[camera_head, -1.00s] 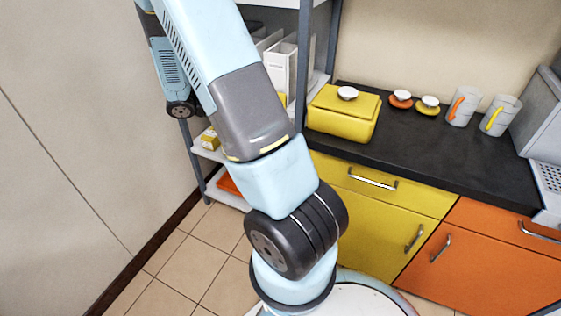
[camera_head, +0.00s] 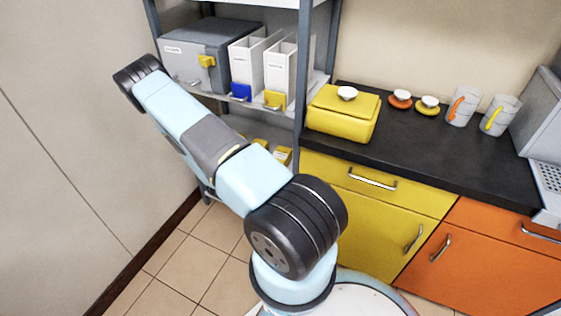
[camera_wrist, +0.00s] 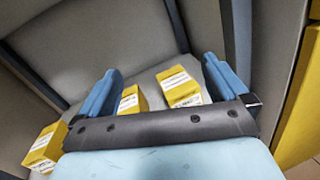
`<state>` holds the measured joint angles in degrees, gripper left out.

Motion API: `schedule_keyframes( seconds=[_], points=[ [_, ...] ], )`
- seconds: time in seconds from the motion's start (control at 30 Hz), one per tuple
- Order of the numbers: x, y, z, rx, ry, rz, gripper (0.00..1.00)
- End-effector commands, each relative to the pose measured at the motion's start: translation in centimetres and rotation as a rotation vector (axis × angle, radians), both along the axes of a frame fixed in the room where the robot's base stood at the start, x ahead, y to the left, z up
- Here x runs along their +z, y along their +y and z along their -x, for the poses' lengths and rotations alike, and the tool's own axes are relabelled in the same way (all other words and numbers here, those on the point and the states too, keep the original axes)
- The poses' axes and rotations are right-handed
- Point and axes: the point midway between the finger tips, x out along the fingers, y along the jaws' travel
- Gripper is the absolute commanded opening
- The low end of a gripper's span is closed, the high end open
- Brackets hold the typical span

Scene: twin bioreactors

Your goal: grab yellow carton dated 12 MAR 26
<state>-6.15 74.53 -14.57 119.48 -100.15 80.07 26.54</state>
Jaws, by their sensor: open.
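Several yellow cartons with white labels stand on a shelf. In the wrist view one carton (camera_wrist: 180,88) is between my fingers toward the right, another (camera_wrist: 131,101) is beside the left finger, and a third (camera_wrist: 45,146) is at the far left, outside the fingers. Their dates are too small to read. My gripper (camera_wrist: 162,66) is open and empty, its two blue fingers pointing toward the shelf. In the head view a yellow carton (camera_head: 283,155) shows on the lower shelf, partly hidden by my arm; my gripper is hidden there.
A grey metal rack post (camera_head: 302,75) stands right of the cartons. Above them, a shelf holds a grey box (camera_head: 208,52) and white file holders (camera_head: 279,72). A black counter (camera_head: 420,150) with a yellow container (camera_head: 342,118) is to the right.

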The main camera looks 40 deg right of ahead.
Motion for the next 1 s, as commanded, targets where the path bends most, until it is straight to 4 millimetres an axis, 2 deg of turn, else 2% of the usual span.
schedule_keyframes(
  seconds=[0.03, 0.2, 0.4, 0.53, 0.63, 1.0],
  points=[
    [-1.8, -0.1, 0.4, 0.034, 0.033, 0.007, 1.00],
    [-6.6, -0.5, 1.4, 0.147, 0.120, 0.024, 1.00],
    [-10.2, -0.5, 2.4, 0.233, 0.181, 0.026, 1.00],
    [-11.0, -0.7, 2.5, 0.254, 0.195, 0.026, 1.00],
    [-11.1, -1.6, 2.2, 0.257, 0.195, 0.026, 1.00],
    [-11.1, -7.1, -0.3, 0.255, 0.193, 0.025, 1.00]
  ],
)
